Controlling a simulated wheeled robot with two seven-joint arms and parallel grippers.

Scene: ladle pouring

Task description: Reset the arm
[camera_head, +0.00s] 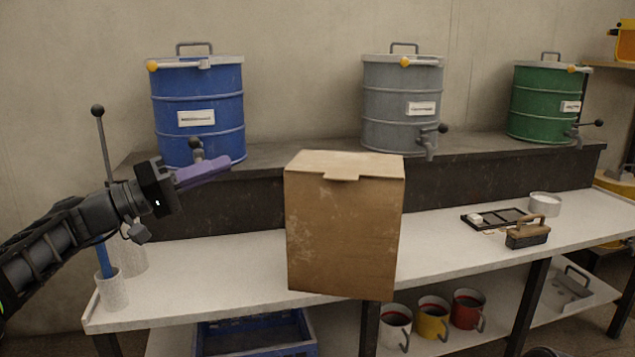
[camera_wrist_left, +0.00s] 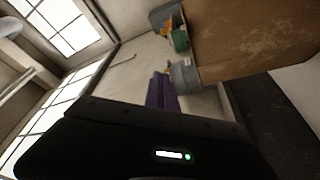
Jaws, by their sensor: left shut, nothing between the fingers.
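My left gripper (camera_head: 205,170) comes in from the left in the head view, with purple fingers closed together and nothing between them. It is in front of the lower part of the blue drum (camera_head: 197,105) and hides part of that drum's tap area. In the left wrist view its purple fingers (camera_wrist_left: 161,92) point up the picture, away from the camera, toward the grey drum (camera_wrist_left: 184,76). A cardboard box (camera_head: 344,225) stands on the white table to the right of the gripper, apart from it. My right gripper is not in view.
A grey drum (camera_head: 402,105) and a green drum (camera_head: 545,102) stand on the dark raised shelf. A ladle-like rod stands in a white holder (camera_head: 112,290) below my left arm. A brush (camera_head: 527,235) and black tray (camera_head: 495,220) lie right. Mugs (camera_head: 432,318) stand on the lower shelf.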

